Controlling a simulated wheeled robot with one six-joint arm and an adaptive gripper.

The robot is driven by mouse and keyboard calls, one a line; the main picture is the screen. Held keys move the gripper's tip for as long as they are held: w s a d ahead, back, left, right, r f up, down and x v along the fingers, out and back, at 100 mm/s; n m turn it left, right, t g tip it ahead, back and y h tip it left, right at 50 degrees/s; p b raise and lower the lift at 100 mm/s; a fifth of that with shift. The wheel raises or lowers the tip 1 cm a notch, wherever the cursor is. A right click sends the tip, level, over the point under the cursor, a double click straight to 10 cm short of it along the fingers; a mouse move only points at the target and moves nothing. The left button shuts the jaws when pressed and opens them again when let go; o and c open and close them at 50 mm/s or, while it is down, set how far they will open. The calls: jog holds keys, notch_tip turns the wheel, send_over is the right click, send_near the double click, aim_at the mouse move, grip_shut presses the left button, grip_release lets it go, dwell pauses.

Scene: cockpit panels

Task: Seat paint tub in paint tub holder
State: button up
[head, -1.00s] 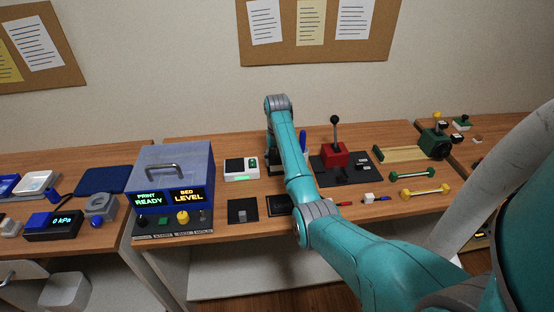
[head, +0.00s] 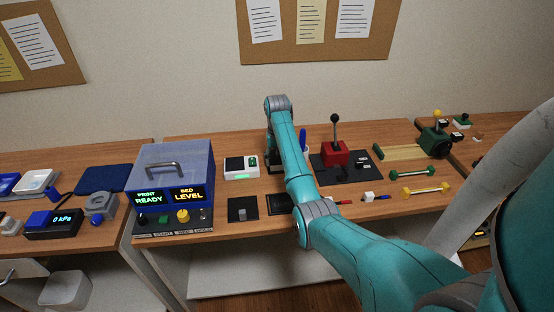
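I cannot pick out a paint tub or its holder for certain in the head view. Two flat black square plates lie at the front of the middle bench; the left plate (head: 234,203) bears a small grey block, and the right plate (head: 276,201) is partly covered by my arm. My gripper (head: 277,164) is over the bench behind my teal forearm, mostly hidden. Its fingers do not show clearly, so I cannot tell whether it is open or holds anything.
A blue printer-like box (head: 172,172) stands left of my arm, with a white device (head: 240,168) beside it. A red lever box (head: 334,152) stands on a black plate to the right. Green and yellow dumbbell-shaped handles (head: 412,173) lie farther right.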

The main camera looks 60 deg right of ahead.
jog(key=o, duration=1.2)
jog(key=shift+o, duration=0.2)
